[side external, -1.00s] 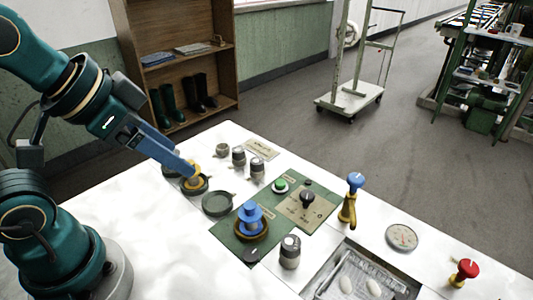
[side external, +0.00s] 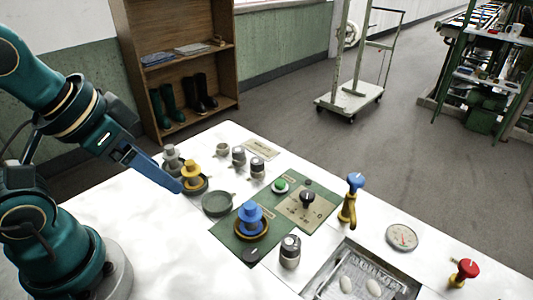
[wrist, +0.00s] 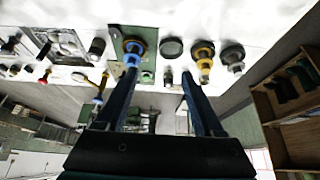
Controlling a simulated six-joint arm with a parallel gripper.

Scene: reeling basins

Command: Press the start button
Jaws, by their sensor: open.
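The round green button (side external: 280,185) sits on a green and tan panel (side external: 320,213) in the middle of the white table; I take it as the start button. It also shows in the wrist view (wrist: 147,76), between my fingers in the picture. My gripper (side external: 180,188) is at the left of the table, just left of the yellow-handled piece (side external: 191,173), clear of the green button. In the wrist view my gripper (wrist: 159,77) has its two fingers wide apart with nothing between them.
A blue-handled piece (side external: 250,216) stands on the panel, near a black knob (side external: 307,197). A grey-handled piece (side external: 171,158) is behind the yellow one. An empty round dish (side external: 217,203) lies between the yellow piece and panel. A blue-topped tap (side external: 350,198) stands right of the panel.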

